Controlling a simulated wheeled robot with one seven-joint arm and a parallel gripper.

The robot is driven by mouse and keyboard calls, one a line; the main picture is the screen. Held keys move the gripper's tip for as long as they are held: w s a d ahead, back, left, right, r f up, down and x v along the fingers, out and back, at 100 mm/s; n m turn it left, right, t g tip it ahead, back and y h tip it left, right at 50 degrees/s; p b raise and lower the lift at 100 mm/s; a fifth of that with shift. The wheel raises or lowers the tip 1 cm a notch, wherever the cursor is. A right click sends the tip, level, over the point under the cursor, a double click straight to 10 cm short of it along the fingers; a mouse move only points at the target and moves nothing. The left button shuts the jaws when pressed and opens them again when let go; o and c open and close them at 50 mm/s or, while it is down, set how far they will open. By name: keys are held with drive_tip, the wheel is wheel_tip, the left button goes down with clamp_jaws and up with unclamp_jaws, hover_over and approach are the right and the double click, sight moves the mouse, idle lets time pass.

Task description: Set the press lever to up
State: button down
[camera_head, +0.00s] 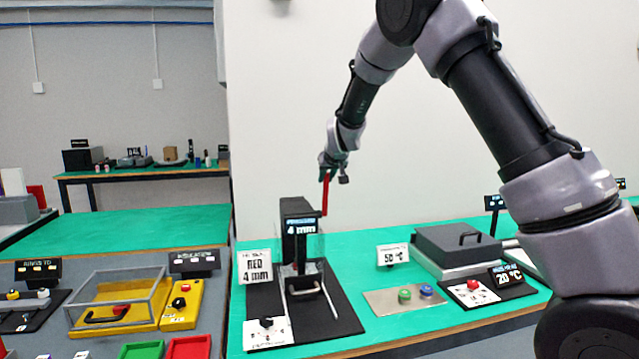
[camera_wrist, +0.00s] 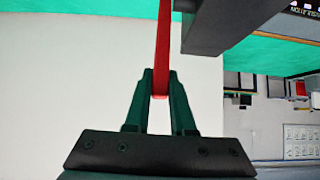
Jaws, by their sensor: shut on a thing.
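My gripper (camera_head: 329,170) is at the lever's upper end. In the wrist view, my gripper (camera_wrist: 160,92) has its dark green fingers on both sides of the red lever (camera_wrist: 163,45), shut on its end. The dark press body shows beside the lever at the top of the wrist view.
A metal plate with green and blue buttons (camera_head: 404,297) and a grey lidded box (camera_head: 456,246) are to the right. A yellow tray with a clear cover (camera_head: 118,300) is at the left.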

drive_tip(key=shift+w+a+r+g+h, duration=0.1)
drive_tip(key=shift+w+a+g+h, duration=0.05)
drive_tip(key=shift+w+g, duration=0.45)
drive_tip(key=shift+w+a+r+g+h, duration=0.15)
drive_tip(key=shift+w+g, duration=0.25)
drive_tip(key=shift+w, duration=0.25)
drive_tip(key=shift+f, duration=0.1)
drive_tip(key=c, duration=0.8)
unclamp_jaws()
drive_tip(key=shift+o, duration=0.2)
drive_tip(key=shift+f, duration=0.1)
drive_tip(key=v, duration=1)
drive_tip(key=shift+s+r, duration=0.15)
drive_tip(key=shift+r, duration=0.25)
